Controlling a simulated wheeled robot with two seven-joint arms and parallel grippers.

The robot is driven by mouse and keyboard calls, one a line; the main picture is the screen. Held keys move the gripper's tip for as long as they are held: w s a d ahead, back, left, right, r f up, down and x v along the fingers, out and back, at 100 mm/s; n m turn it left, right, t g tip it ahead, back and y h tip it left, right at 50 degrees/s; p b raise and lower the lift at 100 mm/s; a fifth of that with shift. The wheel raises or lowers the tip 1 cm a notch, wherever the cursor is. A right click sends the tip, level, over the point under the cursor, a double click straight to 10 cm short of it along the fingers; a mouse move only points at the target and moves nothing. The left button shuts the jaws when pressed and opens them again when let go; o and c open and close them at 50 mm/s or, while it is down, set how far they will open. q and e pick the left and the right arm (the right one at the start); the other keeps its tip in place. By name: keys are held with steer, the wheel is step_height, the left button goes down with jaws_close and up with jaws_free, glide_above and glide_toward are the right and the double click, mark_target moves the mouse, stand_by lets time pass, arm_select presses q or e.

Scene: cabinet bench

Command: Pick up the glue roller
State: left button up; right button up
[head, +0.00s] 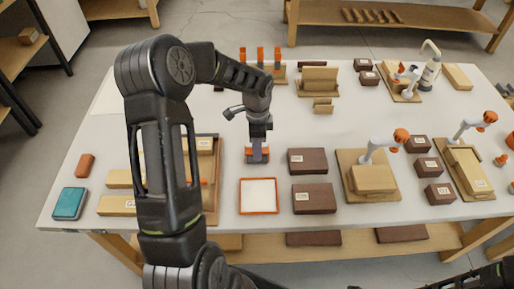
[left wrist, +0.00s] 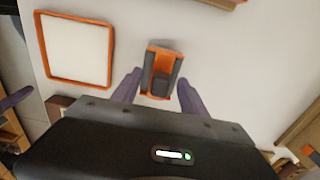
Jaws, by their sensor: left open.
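The glue roller, a small orange frame with dark grey sides (left wrist: 162,60), lies on the white table between the spread fingers of my left gripper (left wrist: 159,77). In the head view my left gripper (head: 257,154) points down over the glue roller (head: 249,158), which is partly hidden by the fingers. The left gripper is open, with a finger on each side of the roller; whether they touch it I cannot tell. My right gripper is not in view; only dark arm parts show at the bottom right.
An orange-rimmed white tray (head: 258,211) lies just in front of the roller. Dark brown boxes (head: 307,161) stand to its right, and a wooden tray (head: 215,190) is to its left. A teal box (head: 70,203) sits at the left edge. Small orange-tipped arms stand at right.

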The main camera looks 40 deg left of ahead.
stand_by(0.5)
arm_select(q)
jaws_close()
stand_by(0.3)
stand_by(1.0)
